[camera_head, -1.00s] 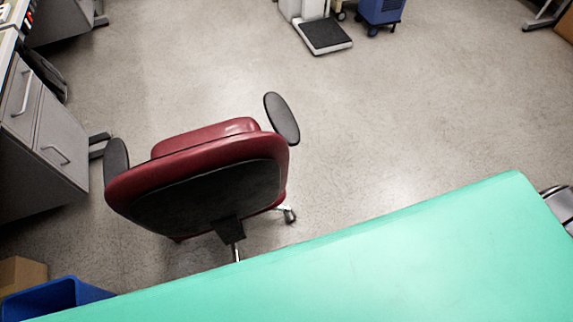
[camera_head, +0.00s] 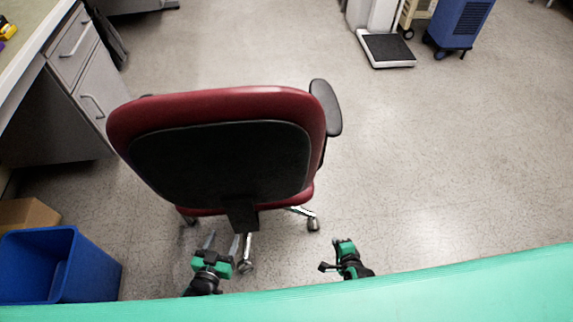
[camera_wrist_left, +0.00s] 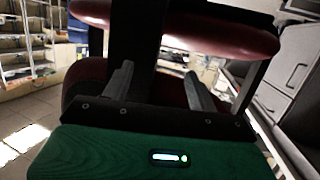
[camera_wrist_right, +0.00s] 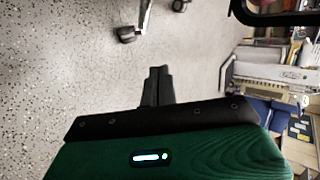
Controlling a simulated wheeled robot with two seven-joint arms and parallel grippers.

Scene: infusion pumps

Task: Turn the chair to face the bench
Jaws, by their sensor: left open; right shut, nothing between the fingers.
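The red office chair (camera_head: 222,100) stands in the middle left of the head view, its black-panelled back towards me and its front pointing away. Its right armrest (camera_head: 326,107) shows; the left one is mostly hidden. The bench (camera_head: 22,50), a pale counter with grey drawers, is at the left, beside the chair. My left gripper (camera_head: 222,241) is open and empty, low behind the chair back near its post; red chair parts show beyond its fingers in the left wrist view (camera_wrist_left: 158,85). My right gripper (camera_head: 343,243) is shut and empty, right of the chair base, apart from it.
A blue bin (camera_head: 92,268) and a cardboard box (camera_head: 28,213) stand at the lower left. A scale with a black platform (camera_head: 387,49) and a blue wheeled unit (camera_head: 460,25) are at the back. The floor right of the chair is clear.

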